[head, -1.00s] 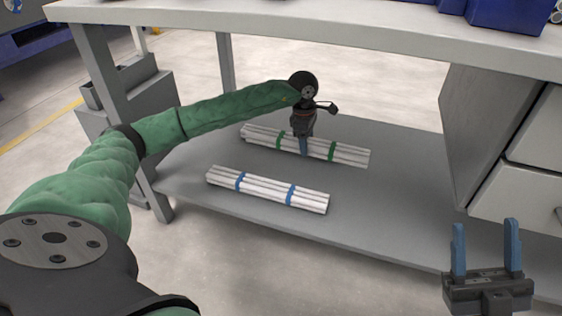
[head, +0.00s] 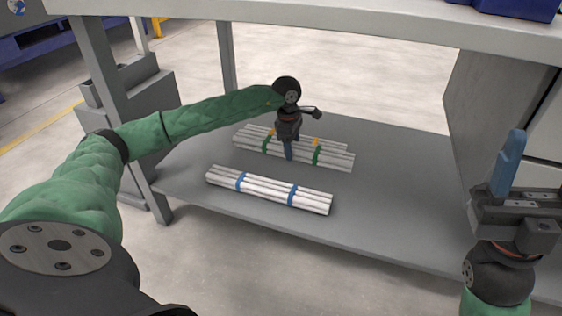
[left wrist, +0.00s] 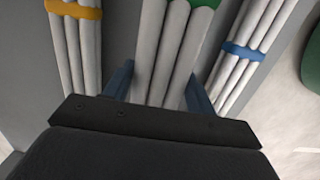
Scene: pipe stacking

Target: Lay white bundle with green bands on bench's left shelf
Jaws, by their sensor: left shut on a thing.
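The white bundle with green bands (head: 304,156) lies lengthwise over the bench's lower shelf (head: 385,215), toward its left part. My left gripper (head: 289,152) points down and is shut on it between the bands. In the left wrist view, the two blue fingers (left wrist: 158,88) stand on either side of the white pipes (left wrist: 165,50), near a green band. I cannot tell whether the bundle touches the shelf. My right gripper (head: 510,165) is at the right, seen side-on with one blue finger showing clearly; its opening is hidden.
A white bundle with blue bands (head: 265,190) lies on the shelf in front. A bundle with orange bands (head: 317,141) lies just behind, partly hidden. The bench top (head: 330,24) hangs above, with a drawer cabinet (head: 490,110) at right. The shelf's right part is clear.

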